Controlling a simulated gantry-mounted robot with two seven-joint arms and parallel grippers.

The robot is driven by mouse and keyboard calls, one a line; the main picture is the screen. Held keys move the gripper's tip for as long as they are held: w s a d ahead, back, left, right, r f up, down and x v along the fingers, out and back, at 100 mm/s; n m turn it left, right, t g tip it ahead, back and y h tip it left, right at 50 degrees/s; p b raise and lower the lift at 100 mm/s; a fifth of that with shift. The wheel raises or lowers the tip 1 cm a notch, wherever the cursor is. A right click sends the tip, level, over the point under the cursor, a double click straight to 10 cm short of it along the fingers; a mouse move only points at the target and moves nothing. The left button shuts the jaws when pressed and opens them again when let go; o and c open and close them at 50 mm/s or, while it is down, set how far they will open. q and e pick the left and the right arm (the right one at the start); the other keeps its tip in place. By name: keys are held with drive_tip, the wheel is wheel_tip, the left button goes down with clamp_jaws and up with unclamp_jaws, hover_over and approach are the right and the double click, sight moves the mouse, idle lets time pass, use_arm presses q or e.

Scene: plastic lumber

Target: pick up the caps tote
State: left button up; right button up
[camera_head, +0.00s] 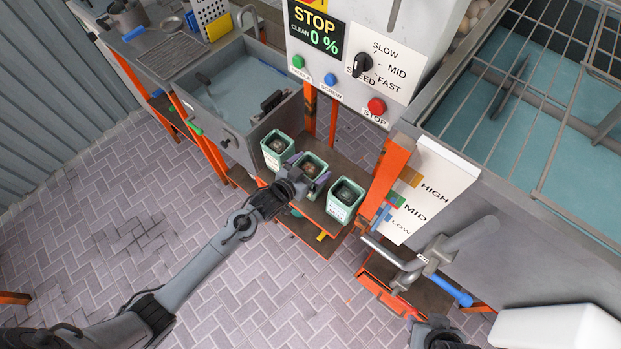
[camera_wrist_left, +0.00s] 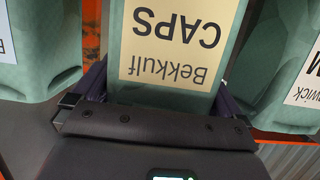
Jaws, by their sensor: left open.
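The caps tote (camera_wrist_left: 165,95) is a green box with a cream label reading "Bekkulf CAPS", upside down in the left wrist view. In the head view it is the middle tote (camera_head: 313,159) of three on a brown shelf below the machine. My left gripper (camera_head: 311,180) is at its front, and the jaws are open with one finger on each side of it. I cannot tell whether the fingers touch its walls. The gripper hides most of its front in the head view.
Similar green totes stand close on both sides, one at the left (camera_head: 277,150) and one at the right (camera_head: 345,201). An orange post (camera_head: 387,180) rises right of the shelf. A grey sink (camera_head: 240,90) is behind on the left. The brick floor (camera_head: 130,230) in front is clear.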

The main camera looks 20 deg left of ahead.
use_arm(q)
drive_tip(key=c, duration=1.4)
drive_tip(key=shift+r, duration=0.1)
